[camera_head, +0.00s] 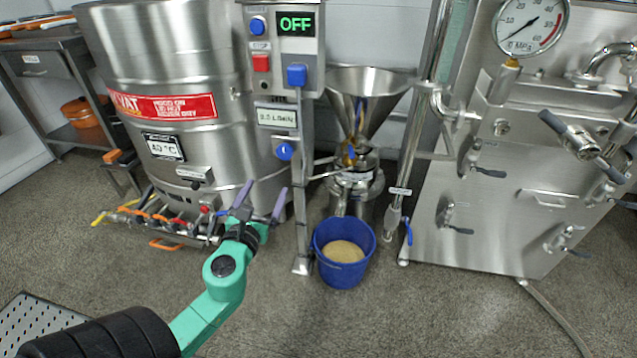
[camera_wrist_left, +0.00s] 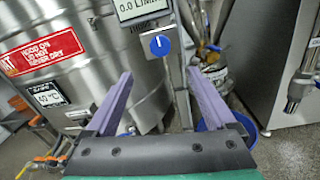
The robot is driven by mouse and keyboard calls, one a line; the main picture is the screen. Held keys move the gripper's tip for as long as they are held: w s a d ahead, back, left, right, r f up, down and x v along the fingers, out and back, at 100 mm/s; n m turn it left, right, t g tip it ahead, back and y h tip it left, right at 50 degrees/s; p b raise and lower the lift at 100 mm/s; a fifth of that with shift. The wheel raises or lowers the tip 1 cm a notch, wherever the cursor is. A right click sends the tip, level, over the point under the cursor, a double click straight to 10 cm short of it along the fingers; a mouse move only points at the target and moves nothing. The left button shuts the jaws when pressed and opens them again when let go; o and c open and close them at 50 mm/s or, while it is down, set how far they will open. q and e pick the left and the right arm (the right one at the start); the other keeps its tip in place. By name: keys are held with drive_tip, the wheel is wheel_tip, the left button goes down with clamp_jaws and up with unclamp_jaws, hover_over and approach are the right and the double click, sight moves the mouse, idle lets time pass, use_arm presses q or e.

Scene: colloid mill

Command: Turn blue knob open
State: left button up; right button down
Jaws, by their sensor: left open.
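The blue knob (camera_head: 284,151) with a white pointer mark sits on the post below a small flow display (camera_head: 277,117). It also shows in the left wrist view (camera_wrist_left: 160,45), just under the display reading 0.0 L/MIN. My left gripper (camera_head: 261,197) is open and empty, its two purple fingers apart. In the head view it is below and left of the knob, not touching it. In the wrist view the knob appears between and beyond the fingertips. My right gripper is not in view.
A large steel vat (camera_head: 165,60) stands left of the post. A steel funnel (camera_head: 366,95) and blue bucket (camera_head: 330,270) are to the right. The floor in front is clear.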

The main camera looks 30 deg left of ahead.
use_arm(q)
approach(284, 153)
drive_tip(key=x, duration=0.8)
drive_tip(key=shift+w+b, duration=0.1)
drive_tip(key=shift+b, duration=0.25)
drive_tip(key=c, duration=1.4)
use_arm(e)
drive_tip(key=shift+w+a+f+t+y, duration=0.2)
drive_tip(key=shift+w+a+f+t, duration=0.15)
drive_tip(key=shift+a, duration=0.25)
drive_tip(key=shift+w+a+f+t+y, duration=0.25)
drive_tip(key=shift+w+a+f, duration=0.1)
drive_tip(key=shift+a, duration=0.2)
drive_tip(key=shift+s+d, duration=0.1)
